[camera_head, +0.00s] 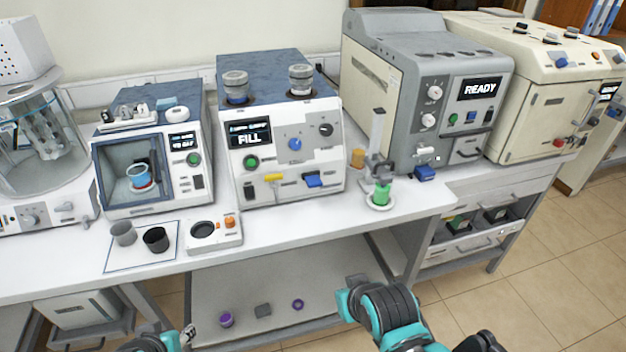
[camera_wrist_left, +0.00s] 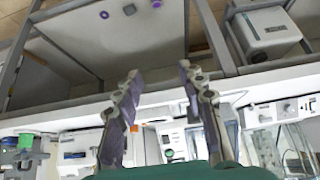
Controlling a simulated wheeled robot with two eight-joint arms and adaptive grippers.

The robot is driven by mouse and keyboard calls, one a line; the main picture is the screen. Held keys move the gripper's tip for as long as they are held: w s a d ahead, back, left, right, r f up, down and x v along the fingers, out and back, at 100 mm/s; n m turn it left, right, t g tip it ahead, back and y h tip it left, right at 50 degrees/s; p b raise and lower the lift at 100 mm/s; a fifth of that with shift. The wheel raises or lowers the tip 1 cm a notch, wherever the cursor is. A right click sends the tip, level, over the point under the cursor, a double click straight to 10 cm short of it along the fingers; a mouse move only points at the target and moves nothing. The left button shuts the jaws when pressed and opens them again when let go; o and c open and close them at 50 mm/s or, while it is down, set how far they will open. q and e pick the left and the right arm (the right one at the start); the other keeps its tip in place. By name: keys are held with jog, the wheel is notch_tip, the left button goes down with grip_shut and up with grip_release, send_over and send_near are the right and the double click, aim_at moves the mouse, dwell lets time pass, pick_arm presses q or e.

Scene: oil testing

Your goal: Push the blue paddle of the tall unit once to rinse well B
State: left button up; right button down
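I cannot read which well is B. My left gripper (camera_head: 190,333) is at the bottom edge of the head view, below and in front of the bench, apart from the paddle. In the left wrist view its fingers (camera_wrist_left: 160,70) are spread with nothing between them. My right arm shows, but its gripper does not.
A green container (camera_head: 382,193) on a stand is right of the paddles. A grey READY machine (camera_head: 425,90) stands right. The bench edge and lower shelf (camera_head: 260,290) lie near my arms.

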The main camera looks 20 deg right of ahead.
dwell(0.7)
pick_arm(q)
grip_shut()
dwell(1.1)
